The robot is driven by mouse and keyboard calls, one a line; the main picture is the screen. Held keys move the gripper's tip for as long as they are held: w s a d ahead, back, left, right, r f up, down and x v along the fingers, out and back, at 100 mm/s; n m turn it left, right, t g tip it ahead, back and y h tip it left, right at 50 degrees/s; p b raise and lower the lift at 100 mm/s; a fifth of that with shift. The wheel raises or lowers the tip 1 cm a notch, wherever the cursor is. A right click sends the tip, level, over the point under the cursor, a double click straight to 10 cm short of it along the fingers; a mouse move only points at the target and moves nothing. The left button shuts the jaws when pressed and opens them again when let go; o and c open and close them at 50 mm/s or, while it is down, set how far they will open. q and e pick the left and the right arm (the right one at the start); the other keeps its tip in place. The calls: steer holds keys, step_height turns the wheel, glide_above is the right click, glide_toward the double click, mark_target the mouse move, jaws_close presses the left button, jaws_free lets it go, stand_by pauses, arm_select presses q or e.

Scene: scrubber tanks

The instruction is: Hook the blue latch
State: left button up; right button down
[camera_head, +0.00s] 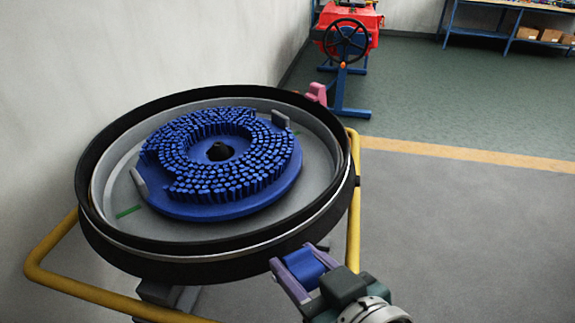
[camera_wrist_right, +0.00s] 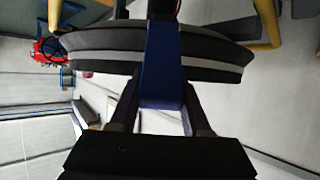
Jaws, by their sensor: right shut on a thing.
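The blue latch (camera_head: 304,268) is at the near right side of the round black-rimmed tank (camera_head: 180,268), just outside its rim. My right gripper (camera_head: 296,270) is shut on the latch, with one finger on each side of it. In the right wrist view the blue latch (camera_wrist_right: 161,75) stands between the two dark fingers and reaches up to the tank's rim (camera_wrist_right: 215,68). Whether the latch's far end catches the rim cannot be told. My left gripper is not in view.
Inside the tank lies a blue round brush (camera_head: 220,160) with a dark hub. A yellow tube frame (camera_head: 100,293) runs around the tank. A red machine with a black handwheel (camera_head: 347,40) stands behind. The grey floor at the right is clear.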

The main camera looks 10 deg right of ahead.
steer(key=shift+w+a+r+g+p, duration=0.2)
steer(key=shift+w+r+g+p, duration=0.35)
steer(key=shift+p, duration=0.7)
arm_select(q)
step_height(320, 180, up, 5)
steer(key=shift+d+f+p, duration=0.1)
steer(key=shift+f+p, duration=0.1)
steer(key=shift+p, duration=0.15)
arm_select(e)
steer(key=shift+w+a+f+g+h, duration=0.1)
steer(key=shift+w+f+g+h, duration=0.1)
steer(key=shift+g+h, duration=0.15)
steer(key=shift+s+f, duration=0.1)
steer(key=shift+c, duration=1.8)
jaws_free()
